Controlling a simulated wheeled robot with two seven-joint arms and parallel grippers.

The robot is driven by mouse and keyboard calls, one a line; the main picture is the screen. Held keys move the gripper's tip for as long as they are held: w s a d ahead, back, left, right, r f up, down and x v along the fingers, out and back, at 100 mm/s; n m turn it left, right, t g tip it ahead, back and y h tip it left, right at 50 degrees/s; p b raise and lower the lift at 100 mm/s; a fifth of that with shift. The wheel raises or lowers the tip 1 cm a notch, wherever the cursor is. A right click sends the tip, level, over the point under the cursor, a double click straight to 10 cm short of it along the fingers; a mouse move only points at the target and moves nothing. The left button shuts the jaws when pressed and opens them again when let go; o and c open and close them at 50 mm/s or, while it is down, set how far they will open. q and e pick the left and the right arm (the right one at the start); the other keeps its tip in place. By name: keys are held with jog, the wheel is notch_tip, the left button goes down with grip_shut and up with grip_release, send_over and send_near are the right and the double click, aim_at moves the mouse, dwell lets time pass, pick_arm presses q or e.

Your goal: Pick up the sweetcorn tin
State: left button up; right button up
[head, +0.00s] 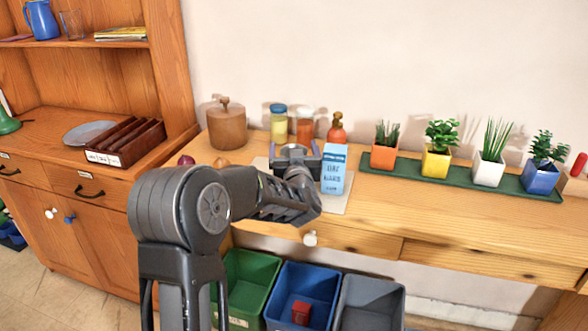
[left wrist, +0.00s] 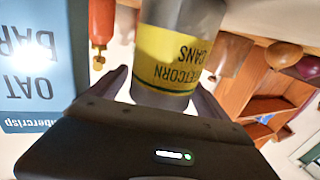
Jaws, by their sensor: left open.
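The sweetcorn tin (left wrist: 172,58) has a yellow label with dark lettering and bare grey metal above and below it. It fills the middle of the left wrist view, which shows it upside down. My left gripper (head: 294,153) is open over the table, and its two fingers stand on either side of the tin in the left wrist view. I cannot tell whether either finger touches it. In the head view my left gripper and forearm hide most of the tin. My right gripper is not in view.
A blue oat box (head: 334,168) stands close to the right of my left gripper. Behind are a red-orange bottle (head: 337,130), jars (head: 279,122) and a wooden pot (head: 227,125). Potted plants line a green tray (head: 401,179) at right. Bins (head: 370,303) stand below.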

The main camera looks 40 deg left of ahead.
pick_arm(q)
jog(key=shift+w+a, duration=0.45)
jog(key=shift+w, duration=0.1)
jog(key=c, duration=1.9)
notch_tip(320, 180, up, 10)
jog(key=shift+r+p, duration=0.1)
jog(key=shift+p, duration=0.65)
